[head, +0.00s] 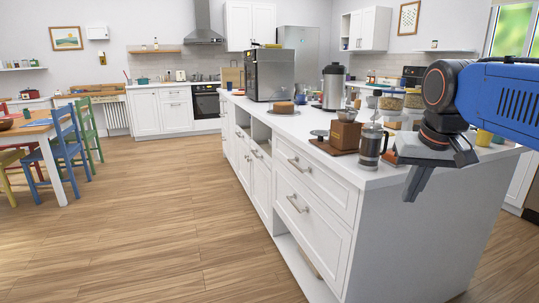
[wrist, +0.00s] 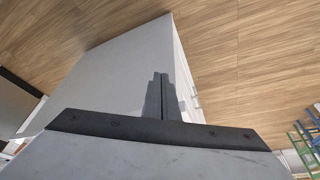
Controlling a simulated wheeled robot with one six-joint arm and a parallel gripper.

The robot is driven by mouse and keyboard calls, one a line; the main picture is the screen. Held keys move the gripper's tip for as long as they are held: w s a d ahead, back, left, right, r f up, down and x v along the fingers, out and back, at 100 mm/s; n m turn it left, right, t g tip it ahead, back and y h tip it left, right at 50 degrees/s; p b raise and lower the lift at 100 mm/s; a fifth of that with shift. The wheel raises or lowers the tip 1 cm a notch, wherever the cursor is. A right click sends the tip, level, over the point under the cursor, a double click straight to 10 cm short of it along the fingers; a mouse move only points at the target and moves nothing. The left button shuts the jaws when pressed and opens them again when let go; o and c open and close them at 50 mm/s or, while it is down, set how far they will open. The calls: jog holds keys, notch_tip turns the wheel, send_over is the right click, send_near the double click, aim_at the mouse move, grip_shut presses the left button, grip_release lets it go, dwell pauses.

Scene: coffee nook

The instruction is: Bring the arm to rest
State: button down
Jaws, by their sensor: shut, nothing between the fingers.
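My gripper (head: 419,182) hangs at the right of the head view, pointing down, at the near end of the white island counter (head: 385,250). My blue arm reaches in from the right edge. The gripper's fingers are shut and empty. In the wrist view the closed fingers (wrist: 162,95) show against the island's plain white end panel (wrist: 105,75), with wooden floor beyond. Whether the fingers touch the panel cannot be told.
On the counter near the gripper stand a French press (head: 371,147), a wooden coffee grinder (head: 346,132) and a steel urn (head: 333,87). A silver coffee machine (head: 270,75) stands farther back. The floor (head: 150,220) left of the island is clear up to the table and chairs (head: 67,150).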

jog(key=s+a+f+n, duration=0.1)
jog(key=s+f, duration=0.6)
jog(key=f, duration=0.3)
jog(key=s+a+f+n, duration=0.1)
jog(key=s+f, duration=0.7)
jog(key=f, duration=0.2)
jog(key=shift+a+t+y, duration=0.3)
jog(key=shift+y, duration=0.1)
jog(key=shift+r, duration=0.1)
